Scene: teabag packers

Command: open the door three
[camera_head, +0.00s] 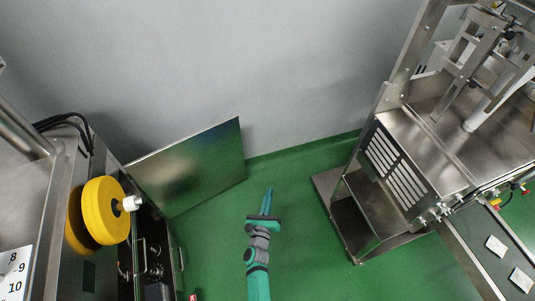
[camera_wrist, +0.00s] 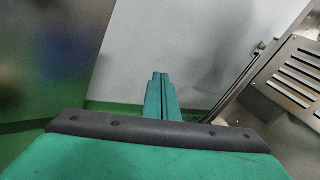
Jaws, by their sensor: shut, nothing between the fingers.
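A flat metal door (camera_head: 200,165) stands swung out from the machine on the left in the head view. Its shiny panel also fills the left side of the wrist view (camera_wrist: 45,60). I see no number on it, so I cannot tell whether it is door three. My gripper (camera_head: 268,190) is in the free space to the right of the door, apart from it. Its two green fingers are together and empty, and they also show in the wrist view (camera_wrist: 160,78).
The left machine carries a yellow wheel (camera_head: 105,210) and a panel with numbers (camera_head: 15,270). A steel machine with a slotted cover (camera_head: 395,165) stands on the right, above an open metal frame (camera_head: 350,215). A grey wall is behind. Green floor (camera_head: 300,200) lies between the machines.

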